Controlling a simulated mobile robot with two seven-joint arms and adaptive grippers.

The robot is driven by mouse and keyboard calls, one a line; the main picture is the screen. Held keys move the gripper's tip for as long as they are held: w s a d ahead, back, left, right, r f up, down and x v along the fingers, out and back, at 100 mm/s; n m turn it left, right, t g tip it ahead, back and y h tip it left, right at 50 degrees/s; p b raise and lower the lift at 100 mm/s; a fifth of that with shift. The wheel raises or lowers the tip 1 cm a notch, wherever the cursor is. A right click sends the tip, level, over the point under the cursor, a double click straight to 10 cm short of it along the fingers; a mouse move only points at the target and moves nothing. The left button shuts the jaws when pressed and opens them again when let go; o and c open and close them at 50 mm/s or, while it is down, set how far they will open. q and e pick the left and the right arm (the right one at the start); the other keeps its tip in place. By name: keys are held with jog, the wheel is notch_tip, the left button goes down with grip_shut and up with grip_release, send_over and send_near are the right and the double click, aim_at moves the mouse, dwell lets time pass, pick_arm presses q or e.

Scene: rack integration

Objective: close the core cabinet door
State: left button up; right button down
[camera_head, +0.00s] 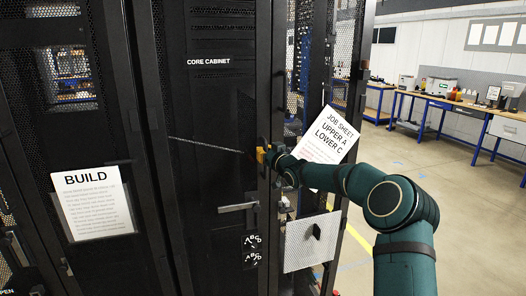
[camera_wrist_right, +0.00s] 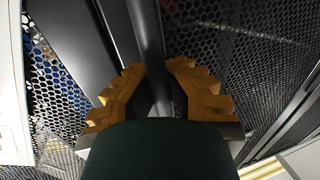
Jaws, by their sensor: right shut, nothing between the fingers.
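The core cabinet door (camera_head: 205,120) is a tall black mesh panel in the middle of the head view, labelled CORE CABINET (camera_head: 208,61). A light horizontal handle (camera_head: 238,207) sits low on it. The door looks nearly in line with its frame; I cannot tell whether it is fully closed. My right gripper (camera_head: 262,155), with yellow finger pads, is at the door's right edge. It is shut with nothing held. In the right wrist view its pads (camera_wrist_right: 160,90) lie in front of a dark vertical post (camera_wrist_right: 150,40); contact is unclear. My left gripper is out of view.
A neighbouring black rack with a BUILD sheet (camera_head: 92,203) stands on the left. A tilted job sheet (camera_head: 328,137) and a pale perforated panel (camera_head: 311,243) are right of the door. Open floor (camera_head: 430,190) and a workbench (camera_head: 440,103) lie further right.

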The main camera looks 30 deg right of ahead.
jog(key=shift+s+d, duration=0.1)
jog(key=shift+d, duration=0.3)
jog(key=c, duration=1.3)
grip_release()
jog(key=o, duration=0.3)
jog(key=shift+s+d, duration=0.15)
jog(key=shift+s, duration=0.05)
jog(key=shift+w+a, duration=0.15)
jog(key=shift+a, duration=0.15)
jog(key=s, duration=1.2)
jog(key=shift+d, duration=0.3)
